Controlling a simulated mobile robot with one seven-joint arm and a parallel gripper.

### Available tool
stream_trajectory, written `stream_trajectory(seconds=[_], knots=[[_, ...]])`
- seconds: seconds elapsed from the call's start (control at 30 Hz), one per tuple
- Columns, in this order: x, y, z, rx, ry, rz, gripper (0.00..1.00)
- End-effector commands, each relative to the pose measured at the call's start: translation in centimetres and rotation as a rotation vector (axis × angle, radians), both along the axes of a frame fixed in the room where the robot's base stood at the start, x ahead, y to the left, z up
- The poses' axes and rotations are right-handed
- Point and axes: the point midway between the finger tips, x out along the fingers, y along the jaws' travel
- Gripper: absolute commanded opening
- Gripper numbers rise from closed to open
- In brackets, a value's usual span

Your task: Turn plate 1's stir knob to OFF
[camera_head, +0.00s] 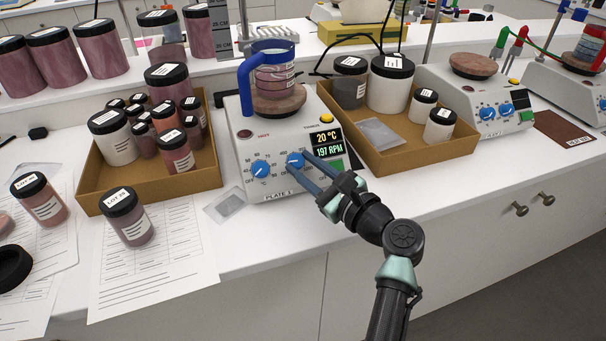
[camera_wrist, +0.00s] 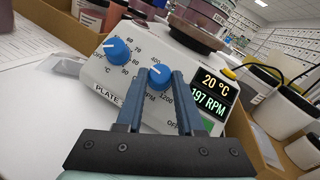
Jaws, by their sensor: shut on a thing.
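Plate 1 (camera_head: 246,131) is a pale hotplate stirrer on the bench, and its display reads 20 °C and 197 RPM. Its blue stir knob (camera_head: 295,160) is the right one of two; it also shows in the wrist view (camera_wrist: 160,74). The blue heat knob (camera_head: 261,168) is to its left, and in the wrist view (camera_wrist: 117,50) too. My gripper (camera_head: 307,163) reaches in from the lower right, its blue fingers (camera_wrist: 159,92) shut on the stir knob's sides. The fingers hide part of the knob's scale. A blue-handled beaker (camera_head: 275,70) of reddish liquid stands on the plate's top.
A cardboard tray of jars (camera_head: 150,201) stands left of plate 1, and another cardboard tray (camera_head: 420,155) stands close on its right. A lone jar (camera_head: 128,217) stands on papers in front. Other stirrers (camera_head: 476,97) are farther right.

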Motion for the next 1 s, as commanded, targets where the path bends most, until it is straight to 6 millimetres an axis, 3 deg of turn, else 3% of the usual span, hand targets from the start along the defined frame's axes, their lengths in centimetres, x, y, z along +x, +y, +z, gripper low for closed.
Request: stream_trajectory(seconds=[0.6,1.0], knots=[[0.69,-0.58,0.40,-0.370,-0.119,0.377,0.00],[0.85,-0.59,0.53,-0.485,-0.153,0.495,0.00]])
